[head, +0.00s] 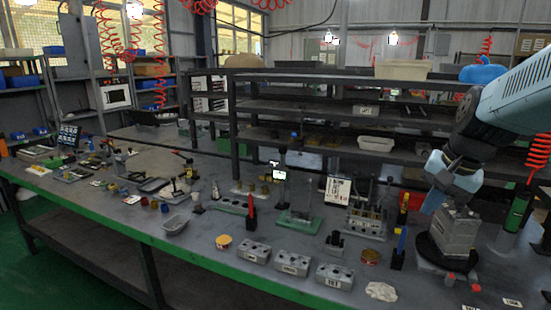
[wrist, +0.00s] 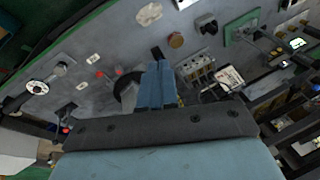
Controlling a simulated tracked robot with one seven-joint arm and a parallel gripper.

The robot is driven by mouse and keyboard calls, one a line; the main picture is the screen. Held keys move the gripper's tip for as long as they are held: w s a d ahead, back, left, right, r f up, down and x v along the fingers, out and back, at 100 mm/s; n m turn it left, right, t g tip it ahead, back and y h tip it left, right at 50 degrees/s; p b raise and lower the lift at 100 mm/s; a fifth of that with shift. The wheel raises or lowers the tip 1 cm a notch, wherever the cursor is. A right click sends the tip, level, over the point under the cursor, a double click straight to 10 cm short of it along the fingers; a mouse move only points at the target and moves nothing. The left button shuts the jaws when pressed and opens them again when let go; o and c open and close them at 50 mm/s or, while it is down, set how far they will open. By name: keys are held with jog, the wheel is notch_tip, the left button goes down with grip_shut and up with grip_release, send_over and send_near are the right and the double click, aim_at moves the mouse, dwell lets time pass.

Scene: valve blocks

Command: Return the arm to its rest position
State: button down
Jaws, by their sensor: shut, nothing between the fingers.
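My arm (head: 510,100) reaches in from the right side of the head view, bent downward over the workbench (head: 205,240). My gripper (head: 433,202) hangs at the arm's lower end beside a grey block (head: 455,232) that stands on a black round base. I cannot tell whether they touch. In the wrist view my gripper (wrist: 157,72) shows as two blue fingers closed together with nothing between them. The black round base (wrist: 126,95) lies just left of the fingers there, partly hidden behind them.
Grey valve blocks (head: 292,263) stand along the bench's front edge. A yellow-red tin (head: 223,242) and a white crumpled piece (head: 381,291) are near them. A blue-yellow upright tool (head: 399,247) stands left of the gripper. Dark shelves (head: 320,112) rise behind. Red coiled hoses (head: 540,150) hang at right.

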jog(key=s+a+r+n+t+h, duration=0.1)
jog(key=s+a+r+n+t, duration=0.1)
jog(key=s+a+n, duration=0.5)
jog(key=shift+a+r+n, duration=0.4)
jog(key=shift+a+n, duration=0.1)
jog(key=shift+a, duration=0.85)
jog(key=c, duration=1.9)
grip_release()
